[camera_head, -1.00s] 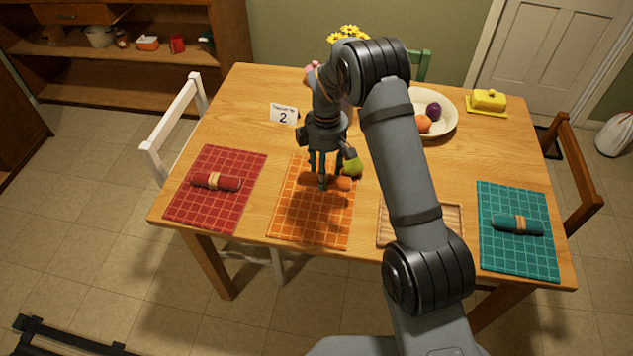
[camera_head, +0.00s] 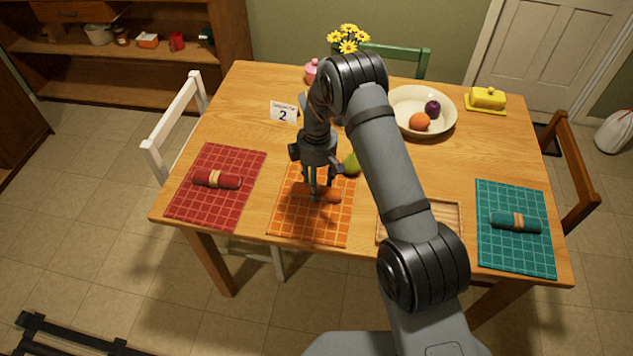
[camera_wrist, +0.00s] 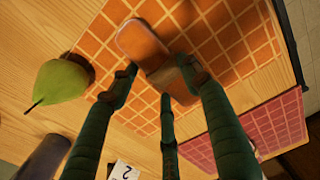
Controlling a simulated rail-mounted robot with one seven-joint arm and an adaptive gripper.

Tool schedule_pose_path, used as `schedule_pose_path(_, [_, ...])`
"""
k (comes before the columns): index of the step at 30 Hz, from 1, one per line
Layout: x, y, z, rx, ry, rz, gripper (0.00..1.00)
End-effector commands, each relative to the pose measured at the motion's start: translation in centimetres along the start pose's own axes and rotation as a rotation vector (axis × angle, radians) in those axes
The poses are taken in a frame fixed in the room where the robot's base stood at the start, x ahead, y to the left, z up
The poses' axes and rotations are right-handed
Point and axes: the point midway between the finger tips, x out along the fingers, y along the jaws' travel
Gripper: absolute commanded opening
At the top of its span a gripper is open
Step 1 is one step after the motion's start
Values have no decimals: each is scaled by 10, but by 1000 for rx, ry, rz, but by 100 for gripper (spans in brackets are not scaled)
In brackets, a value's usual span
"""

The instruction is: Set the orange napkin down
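The orange napkin (camera_head: 329,196) is a rolled bundle with a tan band, low over the orange grid placemat (camera_head: 310,232). In the wrist view the napkin (camera_wrist: 143,43) lies slantwise between my fingertips. My gripper (camera_head: 318,194) points down over the placemat, its fingers closed around the napkin's middle. The wrist view shows my gripper's fingers (camera_wrist: 160,72) at the napkin's sides. I cannot tell whether the napkin touches the placemat. My fingers hide part of it.
A green pear (camera_head: 352,164) stands close by at the placemat's far right edge. A red placemat (camera_head: 237,160) with a red napkin is left.

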Motion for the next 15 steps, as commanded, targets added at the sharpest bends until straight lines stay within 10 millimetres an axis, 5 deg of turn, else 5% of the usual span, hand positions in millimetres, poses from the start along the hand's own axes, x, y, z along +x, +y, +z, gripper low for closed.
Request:
schedule_pose_path(9, [0, 0, 0, 0, 0, -1, 65])
schedule_pose_path(15, [0, 0, 0, 0, 0, -1, 65])
